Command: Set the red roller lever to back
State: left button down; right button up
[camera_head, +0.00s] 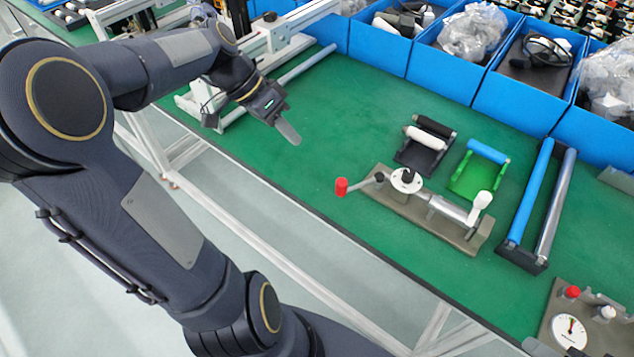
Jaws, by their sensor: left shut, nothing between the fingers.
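The lever's red roller (342,187) sits on a thin arm that sticks out to the left from a white round hub (407,181). The hub is on a grey-brown base plate (455,232) with a metal cylinder and a white-tipped part at its right end. The red roller hangs out past the base's left end, over the green table. My left gripper (289,132) is shut and empty, above the green table, up and left of the red roller and clear of it. My right gripper is not in view.
A black roller stand (418,161), a green stand with a blue roller (466,182) and a long frame with two rollers (520,263) lie behind and right of the lever. Blue bins (380,47) line the back. A gauge panel (569,331) is at lower right. The green table left of the roller is clear.

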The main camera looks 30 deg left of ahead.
pick_arm(q)
jog(key=shift+w+a+f+m, duration=0.2)
jog(key=shift+a+f, duration=0.1)
jog(key=shift+a, duration=0.25)
jog(key=shift+w+a+f+m, duration=0.15)
jog(key=shift+a+f, duration=0.1)
jog(key=shift+a, duration=0.25)
jog(key=w+d+f, duration=0.1)
jog(key=d+f, duration=0.7)
jog(key=d, duration=0.1)
jog(key=shift+w+d+p, duration=0.15)
jog(key=shift+d+p, duration=0.1)
jog(key=shift+p, duration=0.2)
